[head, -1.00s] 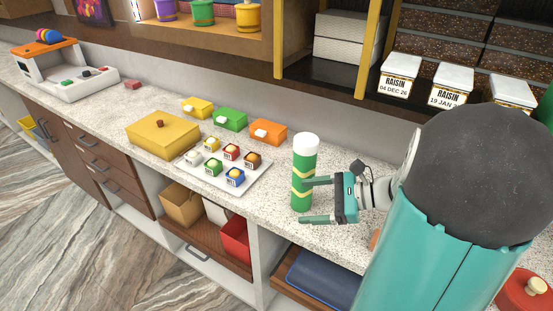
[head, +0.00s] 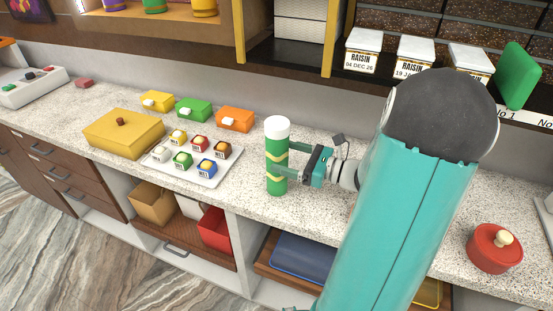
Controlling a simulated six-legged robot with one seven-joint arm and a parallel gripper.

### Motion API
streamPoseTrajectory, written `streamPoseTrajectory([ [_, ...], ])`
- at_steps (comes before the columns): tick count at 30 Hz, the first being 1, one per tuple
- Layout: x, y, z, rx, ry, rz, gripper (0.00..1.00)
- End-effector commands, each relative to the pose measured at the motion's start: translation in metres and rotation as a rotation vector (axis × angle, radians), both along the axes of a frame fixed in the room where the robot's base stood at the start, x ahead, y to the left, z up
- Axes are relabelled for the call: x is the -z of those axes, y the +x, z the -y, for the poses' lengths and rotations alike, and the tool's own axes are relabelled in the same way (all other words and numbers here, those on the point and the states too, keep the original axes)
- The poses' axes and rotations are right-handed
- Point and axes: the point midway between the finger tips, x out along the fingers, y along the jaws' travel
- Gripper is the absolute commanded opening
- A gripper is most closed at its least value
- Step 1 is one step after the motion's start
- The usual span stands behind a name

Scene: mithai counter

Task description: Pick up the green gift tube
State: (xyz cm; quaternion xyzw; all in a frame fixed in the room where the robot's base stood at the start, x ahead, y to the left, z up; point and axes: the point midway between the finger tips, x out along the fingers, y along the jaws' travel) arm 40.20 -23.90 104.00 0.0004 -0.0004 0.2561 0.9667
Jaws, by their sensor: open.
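The green gift tube (head: 276,163) stands upright on the speckled counter, with a white cap and gold zigzag bands. My gripper (head: 289,160) reaches in from the right at about the tube's mid-height. Its jaws are open; one finger is beside the tube's far right side and the other is at its near right side, overlapping the tube in the picture. I cannot tell whether either finger touches the tube.
To the left are a white tray (head: 212,182) of several small sweet boxes and a yellow box (head: 124,134). Yellow, green and orange boxes (head: 235,119) stand behind. The counter's front edge runs close to the tube.

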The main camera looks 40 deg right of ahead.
Motion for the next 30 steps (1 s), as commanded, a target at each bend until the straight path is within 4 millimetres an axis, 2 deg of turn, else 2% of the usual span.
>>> streamPoseTrajectory([
  [9,-0.004,0.040,-0.022,-0.004,0.000,0.000,0.81],
  [12,-0.004,0.047,-0.025,-0.002,0.000,0.000,0.81],
  [18,-0.004,0.048,-0.026,-0.001,-0.001,0.000,0.81],
  [19,-0.004,0.048,-0.026,-0.001,-0.001,0.000,0.79],
  [24,-0.004,0.047,-0.026,-0.001,-0.001,0.000,0.46],
  [27,-0.004,0.047,-0.026,-0.001,-0.001,0.000,0.29],
  [30,-0.004,0.047,-0.026,-0.001,-0.001,0.000,0.29],
])
